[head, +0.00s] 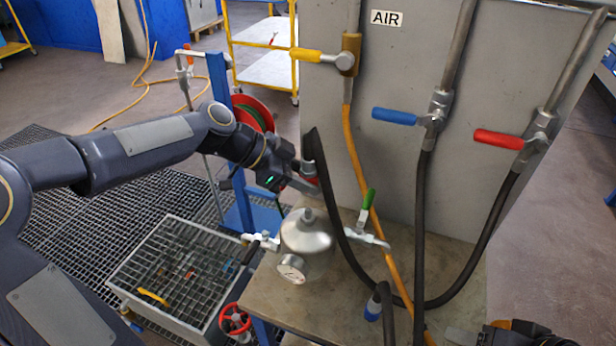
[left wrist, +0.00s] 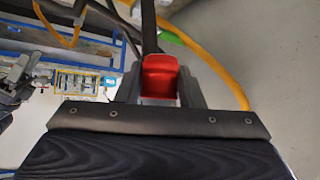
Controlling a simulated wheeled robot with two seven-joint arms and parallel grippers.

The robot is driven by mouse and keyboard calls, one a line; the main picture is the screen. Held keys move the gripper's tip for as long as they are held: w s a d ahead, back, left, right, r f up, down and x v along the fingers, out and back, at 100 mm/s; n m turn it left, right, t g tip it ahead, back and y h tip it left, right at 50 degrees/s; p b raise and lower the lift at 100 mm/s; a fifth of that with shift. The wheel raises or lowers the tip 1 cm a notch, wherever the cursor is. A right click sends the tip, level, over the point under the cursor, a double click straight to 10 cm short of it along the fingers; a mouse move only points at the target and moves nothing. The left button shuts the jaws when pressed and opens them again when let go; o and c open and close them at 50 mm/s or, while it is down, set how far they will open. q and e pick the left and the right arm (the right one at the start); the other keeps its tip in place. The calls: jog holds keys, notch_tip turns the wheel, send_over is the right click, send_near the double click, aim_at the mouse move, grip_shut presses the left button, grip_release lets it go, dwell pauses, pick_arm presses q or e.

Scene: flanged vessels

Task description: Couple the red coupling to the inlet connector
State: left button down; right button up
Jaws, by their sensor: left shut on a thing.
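My left gripper (head: 306,181) is shut on the red coupling (left wrist: 160,76), at the end of a black hose (head: 335,205). In the head view the coupling (head: 312,180) shows only partly at the fingers, above and behind the steel vessel (head: 306,234). The left wrist view shows it between both fingers. The vessel stands on the bench with a connector on each side: a left one (head: 247,238) by a black-handled valve, and a right one (head: 381,243) by a green-handled valve (head: 366,202). I cannot tell which is the inlet. The red coupling is apart from both.
A blue coupling (head: 373,311) on a black hose is at the bench (head: 345,290) front. A yellow hose (head: 358,160) and black hoses hang from the grey panel (head: 390,160). A grated tray (head: 185,265) and red handwheel (head: 234,319) are left of the bench.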

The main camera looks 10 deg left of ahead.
pick_arm(q)
jog(key=shift+b, duration=0.4)
jog(key=b, duration=0.6)
send_over(308, 216)
jog(key=f, duration=0.5)
jog(key=shift+w+a+f, duration=0.15)
jog(key=shift+w+a, duration=0.15)
jog(key=shift+a, duration=0.05)
jog(key=shift+b, duration=0.35)
jog(key=shift+f, duration=0.15)
